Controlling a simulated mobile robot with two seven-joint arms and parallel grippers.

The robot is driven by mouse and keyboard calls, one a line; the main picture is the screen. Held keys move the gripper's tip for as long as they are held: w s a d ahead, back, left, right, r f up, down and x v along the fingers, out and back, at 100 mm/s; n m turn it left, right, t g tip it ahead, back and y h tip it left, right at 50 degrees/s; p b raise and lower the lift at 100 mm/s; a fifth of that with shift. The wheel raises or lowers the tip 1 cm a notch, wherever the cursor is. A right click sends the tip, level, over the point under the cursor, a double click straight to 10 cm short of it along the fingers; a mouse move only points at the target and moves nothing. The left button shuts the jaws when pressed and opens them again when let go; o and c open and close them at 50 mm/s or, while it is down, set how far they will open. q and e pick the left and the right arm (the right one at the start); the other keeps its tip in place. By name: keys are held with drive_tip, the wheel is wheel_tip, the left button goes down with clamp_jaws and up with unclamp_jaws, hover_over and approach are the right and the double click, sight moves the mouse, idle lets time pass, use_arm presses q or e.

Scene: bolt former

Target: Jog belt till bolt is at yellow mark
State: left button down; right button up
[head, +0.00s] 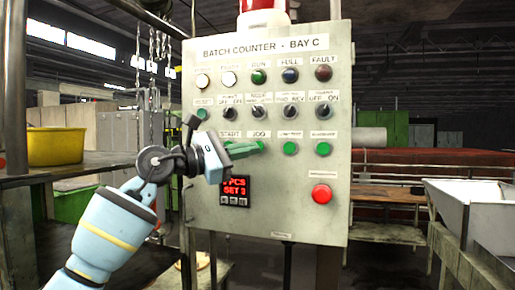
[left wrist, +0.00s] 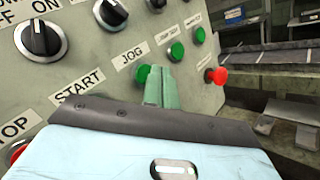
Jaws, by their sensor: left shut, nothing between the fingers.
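The grey control panel (head: 275,190), headed "BATCH COUNTER - BAY C", stands in front of me. My left gripper (head: 260,147) is shut and empty, its green fingertips at the panel below the JOG label (head: 259,134). In the left wrist view the shut fingers (left wrist: 157,72) are right beside the green JOG button (left wrist: 142,73) and cover part of it; I cannot tell whether they touch it. The START button is hidden behind my gripper. A red display (head: 235,187) reads "PCS" and "SET 3", partly covered. I cannot make out the bolt or the yellow mark.
Two more green buttons (head: 290,148) sit right of JOG, and a red button (head: 321,194) lower down. Knobs (head: 283,113) and lamps line the panel above. A yellow bin (head: 55,145) stands at left. A pale metal hopper (head: 478,205) stands at right.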

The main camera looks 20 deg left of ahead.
use_arm(q)
drive_tip(key=shift+w, duration=0.2)
drive_tip(key=shift+w, duration=0.25)
